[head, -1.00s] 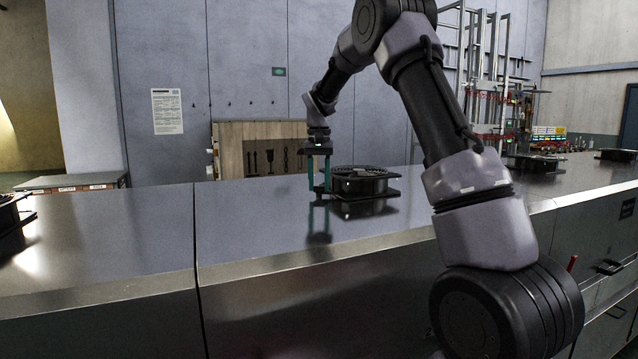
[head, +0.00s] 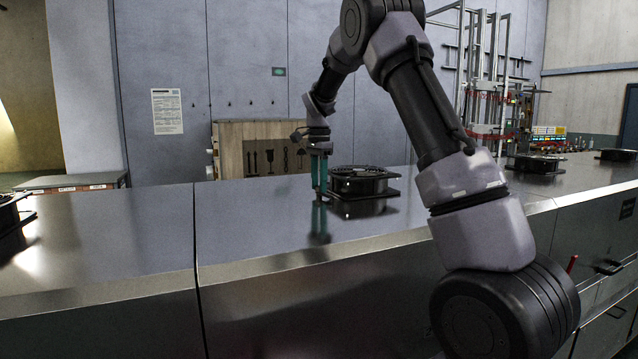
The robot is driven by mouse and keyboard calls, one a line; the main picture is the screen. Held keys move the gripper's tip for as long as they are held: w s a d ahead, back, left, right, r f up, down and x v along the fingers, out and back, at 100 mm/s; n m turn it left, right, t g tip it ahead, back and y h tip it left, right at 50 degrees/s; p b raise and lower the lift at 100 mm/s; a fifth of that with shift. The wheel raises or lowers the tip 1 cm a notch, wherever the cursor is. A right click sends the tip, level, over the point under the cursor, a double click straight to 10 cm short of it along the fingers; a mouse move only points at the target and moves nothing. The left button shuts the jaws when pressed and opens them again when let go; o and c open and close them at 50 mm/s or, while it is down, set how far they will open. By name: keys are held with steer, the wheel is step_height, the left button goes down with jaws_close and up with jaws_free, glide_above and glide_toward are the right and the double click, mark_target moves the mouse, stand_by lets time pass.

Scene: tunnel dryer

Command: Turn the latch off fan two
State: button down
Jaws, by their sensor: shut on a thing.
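A black round-topped fan (head: 360,181) sits on a square base on the metal dryer top, in the middle of the head view. My gripper (head: 319,190) points straight down at the fan's left side, its teal fingertips close to the metal surface. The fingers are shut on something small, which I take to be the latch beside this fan. The latch itself is hidden between the fingers, and I cannot tell its angle. I see no number on the fan.
Other black fans stand on the same top: one (head: 10,214) at the left edge, one (head: 536,163) at the right and one (head: 617,155) farther right. A wooden crate (head: 232,158) stands behind the dryer. The metal top (head: 255,235) in front is clear.

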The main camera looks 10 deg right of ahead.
steer(key=shift+m, duration=1)
steer(key=shift+c, duration=2.2)
jaws_free()
step_height(320, 180, up, 11)
